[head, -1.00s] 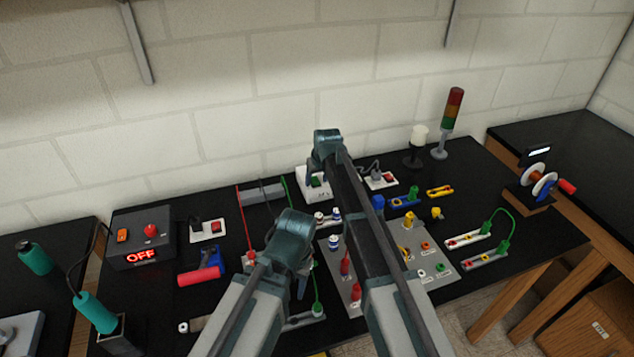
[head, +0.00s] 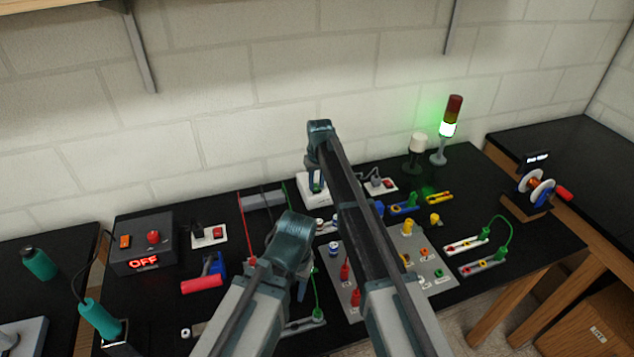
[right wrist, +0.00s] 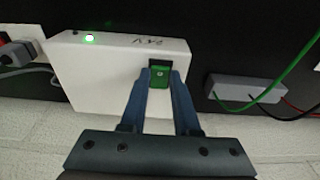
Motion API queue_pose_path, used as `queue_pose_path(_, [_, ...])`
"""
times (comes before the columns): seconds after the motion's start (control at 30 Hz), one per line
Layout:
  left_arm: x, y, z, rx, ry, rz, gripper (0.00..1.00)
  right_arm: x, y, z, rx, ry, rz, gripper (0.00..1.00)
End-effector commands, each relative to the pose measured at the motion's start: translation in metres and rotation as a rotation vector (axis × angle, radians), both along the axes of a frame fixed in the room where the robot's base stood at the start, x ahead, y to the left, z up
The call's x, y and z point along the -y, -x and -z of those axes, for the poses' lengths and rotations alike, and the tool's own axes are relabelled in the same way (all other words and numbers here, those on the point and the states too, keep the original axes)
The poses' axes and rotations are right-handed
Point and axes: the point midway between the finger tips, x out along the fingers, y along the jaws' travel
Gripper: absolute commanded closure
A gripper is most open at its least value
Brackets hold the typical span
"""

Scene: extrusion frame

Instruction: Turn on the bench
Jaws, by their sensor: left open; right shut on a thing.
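A white box (head: 309,190) stands at the back of the bench (head: 470,210). In the right wrist view the white box (right wrist: 115,65) has a green switch (right wrist: 160,76) and a lit small lamp (right wrist: 89,38). My right gripper (head: 318,188) is at this box. In the right wrist view its fingers (right wrist: 159,86) are shut on the green switch. A stack light (head: 450,118) at the back right glows green in its lowest segment. My left gripper (head: 302,285) is open and empty over the front of the bench, left of my right arm.
A dark box (head: 140,242) at left shows red OFF. Outlets with red switches stand at left (head: 209,235) and behind my right arm (head: 382,186). A grey panel (head: 430,270) with plugs, a spool (head: 537,186), and teal-handled tools (head: 100,318) are around. A shelf bracket (head: 140,45) hangs above.

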Motion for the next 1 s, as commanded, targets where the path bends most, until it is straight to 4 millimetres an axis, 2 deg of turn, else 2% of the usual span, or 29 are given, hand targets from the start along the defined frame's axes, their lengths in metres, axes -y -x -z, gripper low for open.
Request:
queue_pose_path(0.37, [0.0,0.0,-0.0012,0.0,0.0,0.0,0.5,-0.0002,-0.0009,-0.0002,-0.038,0.013,0.0,1.0])
queue_pose_path(0.4, [0.0,0.0,-0.0012,0.0,0.0,0.0,0.5,-0.0002,-0.0009,-0.0002,-0.038,0.013,0.0,0.68])
queue_pose_path(0.57, [0.0,0.0,-0.0012,0.0,0.0,0.0,0.5,-0.0002,-0.001,-0.0002,-0.037,0.013,0.0,0.4])
queue_pose_path(1.0, [0.0,0.0001,-0.0058,0.0,0.0,0.0,0.5,-0.0004,-0.0009,-0.0049,-0.036,0.012,0.0,0.4])
